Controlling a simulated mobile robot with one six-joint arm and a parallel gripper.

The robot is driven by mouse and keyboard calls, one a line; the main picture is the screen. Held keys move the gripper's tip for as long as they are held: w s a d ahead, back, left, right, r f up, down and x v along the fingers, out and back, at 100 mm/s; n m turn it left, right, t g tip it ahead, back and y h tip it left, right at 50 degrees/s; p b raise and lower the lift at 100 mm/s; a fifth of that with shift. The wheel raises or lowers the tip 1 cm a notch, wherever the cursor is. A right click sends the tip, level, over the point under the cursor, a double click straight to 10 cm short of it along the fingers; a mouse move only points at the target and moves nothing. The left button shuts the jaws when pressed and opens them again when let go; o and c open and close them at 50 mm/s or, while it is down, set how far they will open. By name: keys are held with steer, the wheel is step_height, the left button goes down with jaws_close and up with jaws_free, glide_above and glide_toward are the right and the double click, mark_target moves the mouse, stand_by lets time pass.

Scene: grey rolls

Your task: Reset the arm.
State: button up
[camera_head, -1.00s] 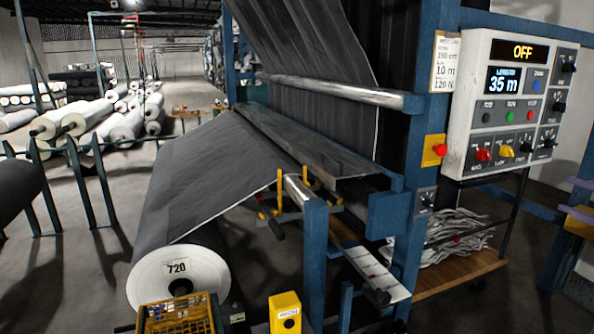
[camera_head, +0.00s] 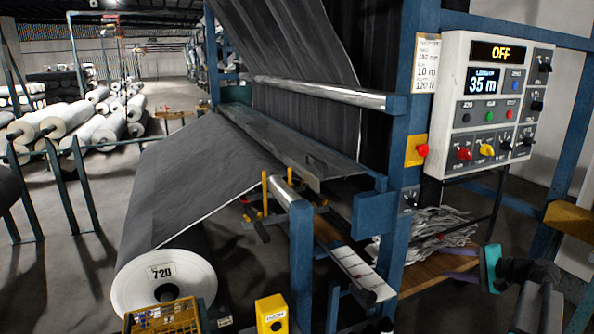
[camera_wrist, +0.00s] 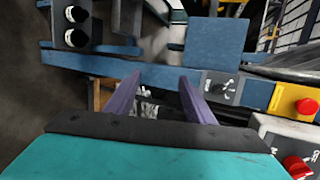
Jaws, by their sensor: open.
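My gripper (camera_head: 457,264) is at the lower right in the head view, in front of the wooden shelf and to the right of the blue machine post. Its teal palm and dark wrist show there. In the wrist view my gripper (camera_wrist: 160,79) has two purple fingers standing apart with nothing held between them. A blue beam and pale scraps show beyond the fingers.
A control panel (camera_head: 497,105) reading OFF and 35 m hangs above my gripper. A red button on a yellow box (camera_wrist: 296,103) is close by on the right.

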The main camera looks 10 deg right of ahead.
steer(key=s+a+f+n+g, duration=0.1)
steer(key=a+f+n+g, duration=0.4)
steer(key=a+f, duration=1.9)
steer(key=s+a+f+n+g+p, duration=0.1)
steer(key=s+a+f+n+g, duration=0.1)
steer(key=s+a+f+g, duration=0.85)
steer(key=s+a+f+n+h, duration=0.2)
steer(key=s+f, duration=0.3)
steer(key=s, duration=0.3)
steer(key=s+a+f+n+g+h+p, duration=0.1)
steer(key=s+a+f+n+h, duration=0.1)
steer(key=s+f, duration=0.3)
steer(key=s+a+f+n+g+h, duration=0.1)
steer(key=s+a+f+n+h, duration=0.1)
steer(key=s, duration=0.9)
step_height(320, 180, down, 3)
steer(key=a+n, duration=0.1)
steer(key=a, duration=0.1)
steer(key=shift+a, duration=0.35)
steer(key=shift+w, duration=0.1)
